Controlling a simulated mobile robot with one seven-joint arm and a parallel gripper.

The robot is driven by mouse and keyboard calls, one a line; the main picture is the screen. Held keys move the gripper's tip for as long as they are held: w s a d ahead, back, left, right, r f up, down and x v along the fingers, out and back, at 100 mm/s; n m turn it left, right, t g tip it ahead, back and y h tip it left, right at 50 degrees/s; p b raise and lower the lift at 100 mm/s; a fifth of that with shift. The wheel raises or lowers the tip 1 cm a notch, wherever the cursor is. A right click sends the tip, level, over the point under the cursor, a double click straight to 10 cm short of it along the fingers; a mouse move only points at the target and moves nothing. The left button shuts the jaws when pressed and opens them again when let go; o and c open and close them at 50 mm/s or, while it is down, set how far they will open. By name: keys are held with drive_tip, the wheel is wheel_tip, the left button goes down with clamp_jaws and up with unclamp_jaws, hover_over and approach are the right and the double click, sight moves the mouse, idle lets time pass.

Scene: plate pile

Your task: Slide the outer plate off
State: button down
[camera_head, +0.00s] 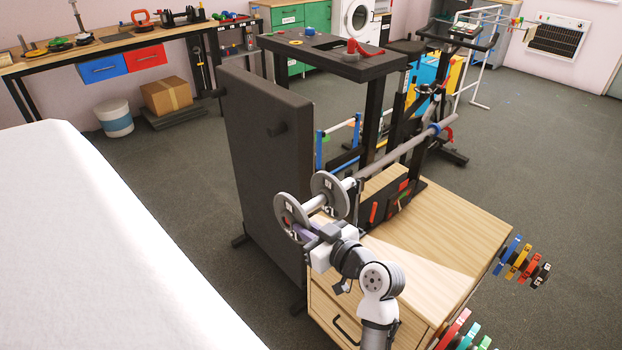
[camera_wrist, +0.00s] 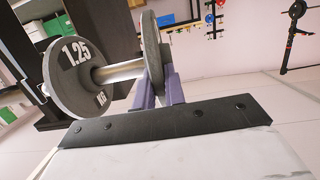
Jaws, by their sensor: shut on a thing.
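Two grey round plates sit upright on the pale sleeve (camera_head: 314,204) at the near end of a bar. The outer plate (camera_head: 284,208) is at the sleeve's tip, apart from the inner plate (camera_head: 322,184), with bare sleeve between them. My gripper (camera_head: 302,234) is at the lower edge of the outer plate. In the wrist view its purple fingers (camera_wrist: 159,92) are shut on the outer plate's rim (camera_wrist: 151,45). The inner plate, marked 1.25, also shows in the wrist view (camera_wrist: 72,88). The far side of the outer plate is hidden there.
A dark upright padded board (camera_head: 265,170) stands left of the plates. A wooden cabinet (camera_head: 450,240) lies below and to the right, with colored plates (camera_head: 520,262) at its side. A white surface (camera_head: 90,240) fills the left foreground.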

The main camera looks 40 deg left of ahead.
drive_tip(key=shift+s+a+r, duration=0.1)
drive_tip(key=shift+s+a, duration=0.05)
drive_tip(key=shift+s, duration=1.35)
drive_tip(key=shift+s+a+r, duration=0.1)
drive_tip(key=shift+s, duration=1.35)
